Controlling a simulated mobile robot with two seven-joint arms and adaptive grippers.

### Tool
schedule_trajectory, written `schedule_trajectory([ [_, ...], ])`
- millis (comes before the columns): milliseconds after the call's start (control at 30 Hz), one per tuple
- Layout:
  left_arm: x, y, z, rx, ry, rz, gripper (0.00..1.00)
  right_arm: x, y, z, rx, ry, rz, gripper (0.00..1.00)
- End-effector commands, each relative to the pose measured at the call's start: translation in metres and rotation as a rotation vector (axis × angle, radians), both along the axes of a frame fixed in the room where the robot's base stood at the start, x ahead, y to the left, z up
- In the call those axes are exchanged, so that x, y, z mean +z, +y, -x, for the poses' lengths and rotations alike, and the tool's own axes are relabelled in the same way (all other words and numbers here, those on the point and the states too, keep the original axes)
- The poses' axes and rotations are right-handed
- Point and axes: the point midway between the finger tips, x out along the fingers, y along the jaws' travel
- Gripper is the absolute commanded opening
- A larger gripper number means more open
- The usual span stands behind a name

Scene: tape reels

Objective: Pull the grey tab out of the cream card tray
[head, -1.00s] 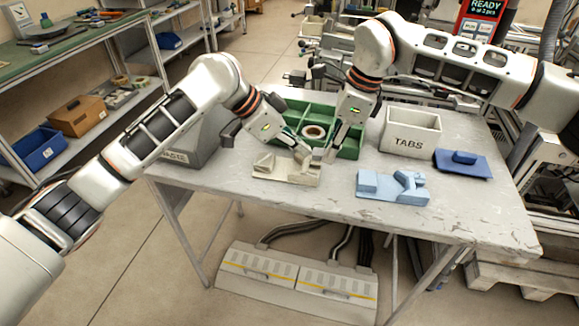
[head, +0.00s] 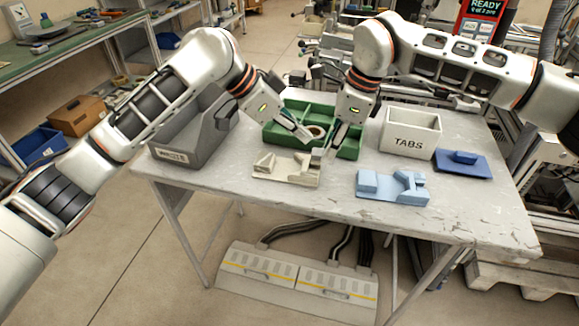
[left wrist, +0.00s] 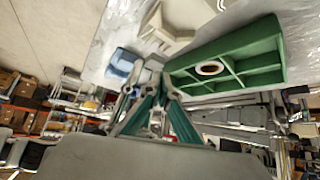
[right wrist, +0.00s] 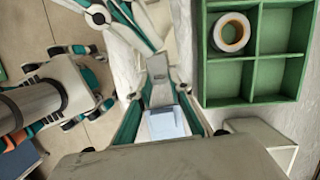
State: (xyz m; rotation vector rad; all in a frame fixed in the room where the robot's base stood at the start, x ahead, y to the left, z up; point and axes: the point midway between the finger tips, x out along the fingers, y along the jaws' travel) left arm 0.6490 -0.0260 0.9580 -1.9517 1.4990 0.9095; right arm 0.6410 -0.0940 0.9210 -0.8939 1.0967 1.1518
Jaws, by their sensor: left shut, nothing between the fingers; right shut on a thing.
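The cream card tray (head: 287,169) lies on the table in front of the green divided tray. It also shows in the left wrist view (left wrist: 166,30). My right gripper (head: 326,152) reaches down at the tray's right end and is shut on a small grey piece (right wrist: 157,66), seemingly the grey tab. The fingers hide most of it, and I cannot tell whether it still touches the tray. My left gripper (head: 309,139) is shut and empty, raised above the front of the green tray, close left of the right gripper. Its fingers (left wrist: 150,103) also show in the left wrist view.
The green divided tray (head: 346,152) holds a tape reel (head: 316,131). A TABS bin (head: 409,141), a blue handled block (head: 463,164) and a light blue fixture (head: 393,198) stand to the right. A grey bin (head: 184,143) is at left. The table's front strip is clear.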

Motion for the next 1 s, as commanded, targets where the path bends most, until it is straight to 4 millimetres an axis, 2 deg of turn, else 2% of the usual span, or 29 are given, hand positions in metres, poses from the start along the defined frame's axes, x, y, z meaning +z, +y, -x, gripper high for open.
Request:
schedule_trajectory([
  [500, 0.073, 0.059, 0.015, 0.0, -0.003, -0.001, 0.0, 0.0, 0.0, 0.0, 0.0, 0.0, 0.0, 0.0],
  [700, 0.085, 0.069, 0.018, 0.001, 0.0, -0.001, 0.0, 0.0, 0.0, 0.0, 0.0, 0.0, 0.0, 0.0],
  [1000, 0.086, 0.07, 0.019, 0.0, 0.0, -0.001, 0.0, 0.0, 0.0, 0.0, 0.0, 0.0, 0.0, 0.0],
])
